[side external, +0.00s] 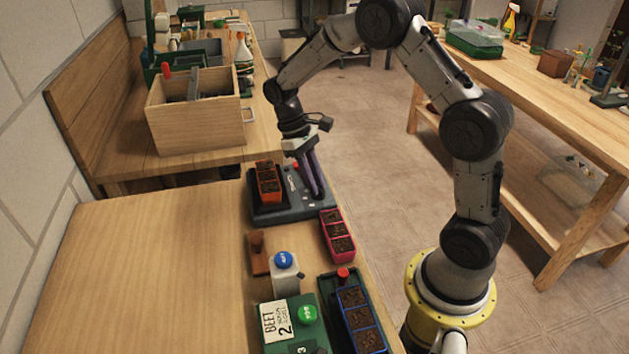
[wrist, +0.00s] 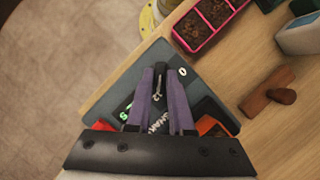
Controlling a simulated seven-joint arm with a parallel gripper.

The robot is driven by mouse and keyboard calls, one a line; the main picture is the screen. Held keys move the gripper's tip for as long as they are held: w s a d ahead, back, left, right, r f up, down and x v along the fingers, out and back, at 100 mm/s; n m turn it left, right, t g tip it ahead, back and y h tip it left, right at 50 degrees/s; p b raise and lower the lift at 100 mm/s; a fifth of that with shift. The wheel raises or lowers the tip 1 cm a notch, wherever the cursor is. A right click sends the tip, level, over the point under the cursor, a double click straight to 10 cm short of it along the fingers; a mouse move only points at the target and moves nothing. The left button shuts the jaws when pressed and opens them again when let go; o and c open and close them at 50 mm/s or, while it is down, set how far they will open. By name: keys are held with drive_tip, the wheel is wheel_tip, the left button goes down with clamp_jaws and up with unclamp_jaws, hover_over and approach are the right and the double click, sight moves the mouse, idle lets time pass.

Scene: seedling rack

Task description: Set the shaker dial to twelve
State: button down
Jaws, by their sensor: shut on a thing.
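The shaker (side external: 288,213) is a dark grey-blue base with an orange seedling tray (side external: 268,181) on its left part. Its front also shows in the wrist view (wrist: 112,92), with white lettering, a "12" mark and a "0" mark (wrist: 182,71). My gripper (side external: 320,193) points down at the shaker's right end. In the wrist view my gripper's purple fingers (wrist: 160,70) are shut around the dial, between the "12" and "0" marks. The fingers hide most of the dial, so I cannot tell its exact setting.
A pink tray of soil (side external: 338,236) stands right beside the shaker. The table's left is clear.

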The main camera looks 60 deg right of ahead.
idle(0.4)
drive_tip(key=c, duration=0.8)
unclamp_jaws()
drive_tip(key=shift+w+r, duration=0.1)
drive_tip(key=v, duration=1.3)
drive_tip(key=shift+r, duration=0.35)
